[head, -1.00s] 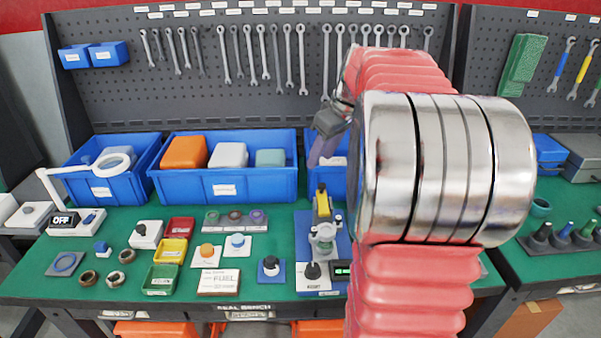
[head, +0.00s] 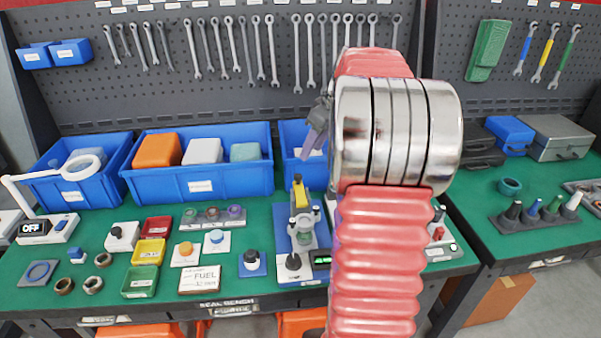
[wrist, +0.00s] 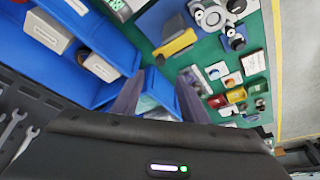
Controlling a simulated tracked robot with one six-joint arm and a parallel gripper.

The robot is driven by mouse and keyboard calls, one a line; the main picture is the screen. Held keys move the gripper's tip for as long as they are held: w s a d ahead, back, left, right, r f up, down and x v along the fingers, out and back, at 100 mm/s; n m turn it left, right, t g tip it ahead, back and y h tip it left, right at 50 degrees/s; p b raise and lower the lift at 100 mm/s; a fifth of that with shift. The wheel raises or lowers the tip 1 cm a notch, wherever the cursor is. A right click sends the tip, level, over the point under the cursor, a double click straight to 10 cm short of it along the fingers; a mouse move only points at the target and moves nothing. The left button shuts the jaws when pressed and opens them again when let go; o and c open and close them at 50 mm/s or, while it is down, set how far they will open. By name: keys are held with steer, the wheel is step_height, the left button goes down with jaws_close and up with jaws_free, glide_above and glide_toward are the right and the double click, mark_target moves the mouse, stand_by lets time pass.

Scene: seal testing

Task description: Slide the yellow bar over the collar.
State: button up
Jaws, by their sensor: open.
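The yellow bar (head: 299,194) sits at the back of a small fixture on a blue base on the green bench. It also shows in the wrist view (wrist: 177,46). A pale grey round part in front of it, which looks like the collar (head: 303,226), shows in the wrist view (wrist: 211,16). The bar is behind this part, not over it. My gripper (head: 315,152) is above and behind the fixture, in front of the blue bins. In the wrist view its two fingers (wrist: 158,88) are apart and empty, short of the yellow bar.
Blue bins (head: 200,186) line the back of the bench below a pegboard of wrenches. A black knob (head: 293,262) and a green-lit display (head: 321,259) stand at the fixture's front. Several small trays and parts lie to the left. My red arm hides the bench right of the fixture.

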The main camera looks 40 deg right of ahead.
mark_target(298, 176)
steer(key=x, duration=1.1)
steer(key=shift+f, duration=0.3)
jaws_close()
